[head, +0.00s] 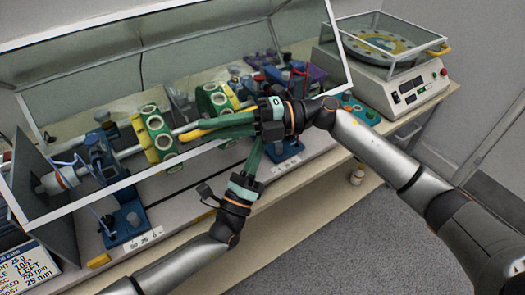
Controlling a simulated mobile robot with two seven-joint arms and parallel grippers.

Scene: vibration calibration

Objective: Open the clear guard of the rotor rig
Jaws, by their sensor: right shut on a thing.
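The rotor rig has a shaft with green-and-yellow discs (157,134) and blue bearing stands (99,150). The clear guard, a see-through panel in a pale frame (130,183), spans the rig; I cannot tell how far it is open. My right gripper (205,128), with long green fingers pointing left, is shut on a yellow bar (191,135), seemingly the guard's handle, at the front of the rig. My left gripper (257,146) points up just below the right one, near the guard's front edge. I cannot tell its finger gap, and the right gripper partly overlaps its tips.
A white balance-like machine (390,92) with its own clear cover and yellow handle (439,50) stands on the right. An instruction card (28,270) is at lower left. A small bottle (357,175) stands below the bench. The carpeted floor in front is clear.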

